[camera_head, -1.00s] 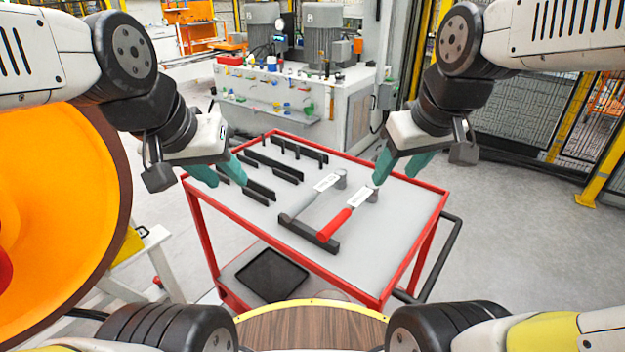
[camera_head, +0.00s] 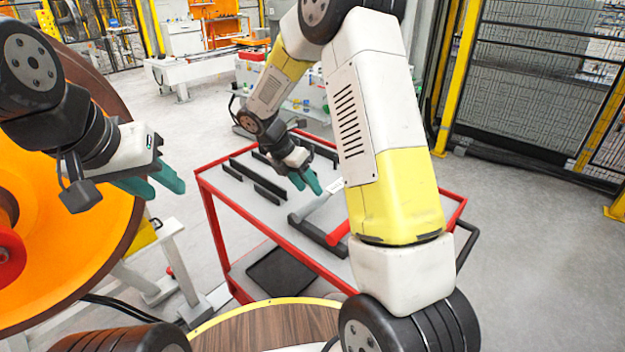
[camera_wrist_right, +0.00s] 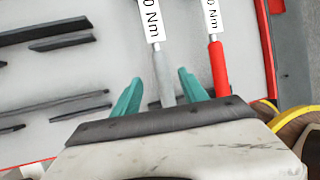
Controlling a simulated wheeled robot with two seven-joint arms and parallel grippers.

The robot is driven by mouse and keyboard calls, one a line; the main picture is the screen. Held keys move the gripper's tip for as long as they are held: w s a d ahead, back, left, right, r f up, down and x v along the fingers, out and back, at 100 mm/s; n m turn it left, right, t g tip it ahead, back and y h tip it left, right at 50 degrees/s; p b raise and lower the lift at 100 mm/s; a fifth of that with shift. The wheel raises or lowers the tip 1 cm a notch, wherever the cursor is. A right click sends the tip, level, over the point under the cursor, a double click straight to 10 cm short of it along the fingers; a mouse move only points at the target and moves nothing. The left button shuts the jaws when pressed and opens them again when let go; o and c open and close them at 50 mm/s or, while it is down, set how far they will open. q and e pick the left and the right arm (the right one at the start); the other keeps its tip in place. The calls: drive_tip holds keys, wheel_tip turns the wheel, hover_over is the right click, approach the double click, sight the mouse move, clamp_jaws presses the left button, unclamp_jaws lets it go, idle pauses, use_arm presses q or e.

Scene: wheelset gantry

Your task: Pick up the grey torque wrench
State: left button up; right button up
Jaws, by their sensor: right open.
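The grey torque wrench (camera_head: 306,208) lies on the cart with its grey handle toward me and a white label plate further along. In the right wrist view its handle (camera_wrist_right: 163,78) runs between the two teal fingers of my right gripper (camera_wrist_right: 159,77). My right gripper (camera_head: 305,183) is open above the cart, just left of the wrench in the head view; contact cannot be told. A red-handled wrench (camera_head: 339,232) lies to its right, partly hidden by my right arm, and shows in the wrist view (camera_wrist_right: 219,68). My left gripper (camera_head: 153,183) is open and empty, left of the cart.
The red-rimmed cart (camera_head: 232,204) has a grey top. Several black holder strips (camera_head: 250,181) stand left of the wrenches, and a dark bar (camera_head: 318,235) lies at their handle ends. A large orange wheel (camera_head: 50,230) stands left. A yellow post and mesh fence stand right.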

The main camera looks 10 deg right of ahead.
sight(319, 202)
drive_tip(key=x, duration=0.7)
drive_tip(key=shift+s+d+f, duration=0.1)
drive_tip(key=shift+d+f, duration=0.05)
drive_tip(key=shift+f, duration=0.15)
clamp_jaws()
